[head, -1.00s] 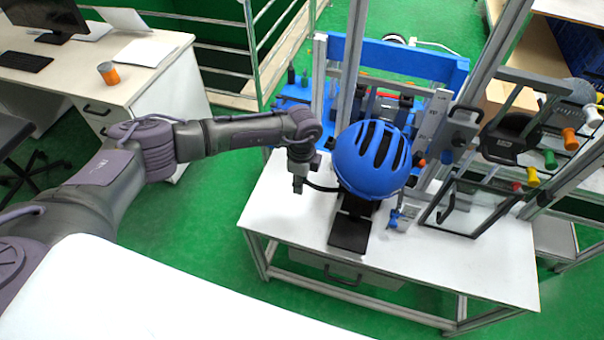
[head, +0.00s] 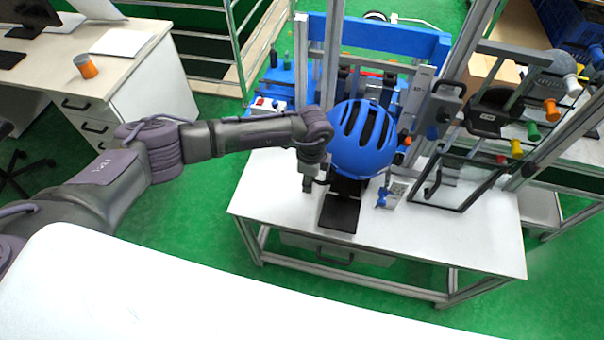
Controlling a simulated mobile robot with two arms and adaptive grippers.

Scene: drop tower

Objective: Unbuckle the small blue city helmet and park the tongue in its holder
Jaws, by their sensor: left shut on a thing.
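The blue helmet (head: 362,139) sits on a dark stand (head: 341,209) at the middle of the white bench, its vented shell facing me. My left gripper (head: 308,186) points down just left of the helmet, above the bench top. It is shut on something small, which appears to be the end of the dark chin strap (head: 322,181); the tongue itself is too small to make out. The buckle is hidden. A small blue fixture (head: 382,197) stands right of the stand; I cannot tell whether it is the tongue holder. My right gripper is not in view.
The white bench (head: 270,200) is clear left of the stand. Behind the helmet rises a metal tower with a blue frame (head: 385,38). A dark-framed clear panel (head: 455,184) stands at the right. A desk with an orange cup (head: 86,66) is at the far left.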

